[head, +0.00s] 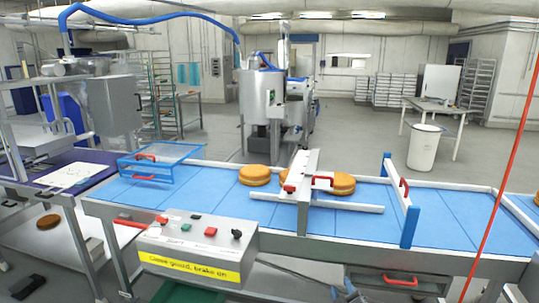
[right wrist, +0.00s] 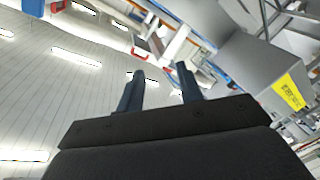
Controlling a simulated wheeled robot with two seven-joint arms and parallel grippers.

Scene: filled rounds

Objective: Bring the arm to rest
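My right gripper (head: 346,290) shows small at the bottom edge of the head view, below the front edge of the blue conveyor (head: 220,191). In the right wrist view its two dark fingers (right wrist: 161,76) stand apart with nothing held between them. My left gripper is not in view. Golden filled rounds (head: 254,175) lie on the belt left of a white crossbar frame. More rounds (head: 345,184) lie beside and partly behind that frame.
A control box (head: 196,246) with buttons and a yellow label juts out in front of the conveyor. A red cord (head: 501,180) hangs at far right. A dark round (head: 47,221) lies on a low shelf at left.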

